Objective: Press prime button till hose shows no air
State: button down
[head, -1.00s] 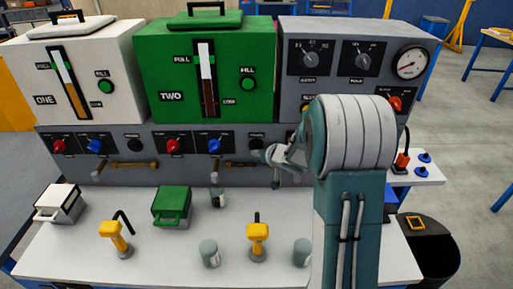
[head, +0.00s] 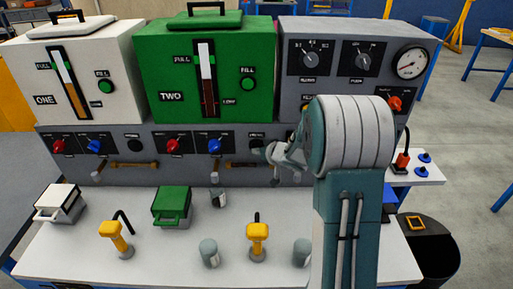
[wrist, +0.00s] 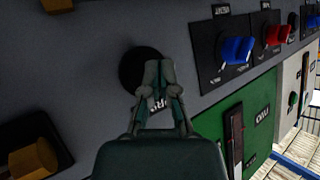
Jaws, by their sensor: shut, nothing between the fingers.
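A round black button (wrist: 135,68) sits on the grey lower panel in the wrist view, with a label partly hidden behind my fingers; only its first letters show. In the head view the same button (head: 257,143) is right of the blue knob under the green unit, partly behind my gripper. My gripper (wrist: 159,68) is shut and empty, its fingertips in front of the button's edge; I cannot tell whether they touch it. It also shows in the head view (head: 269,152).
The green unit (head: 172,95) marked TWO stands behind. A red knob (head: 173,146) and blue knob (head: 214,146) are left of the button. Yellow-handled tools (head: 257,232), grey cups (head: 209,252) and a green box (head: 171,203) stand on the white bench (head: 160,262).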

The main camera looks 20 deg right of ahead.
jog(key=shift+w+d, duration=0.15)
jog(key=shift+w, duration=0.2)
dwell(0.6)
jog(key=shift+s, duration=0.1)
jog(key=shift+s+a, duration=0.35)
jog(key=shift+s, duration=0.3)
jog(key=shift+s+a, duration=0.3)
jog(key=shift+s, duration=0.5)
jog(key=shift+s+a, duration=0.35)
jog(key=shift+s, duration=0.4)
jog(key=shift+s+a, duration=0.3)
jog(key=shift+s, duration=0.5)
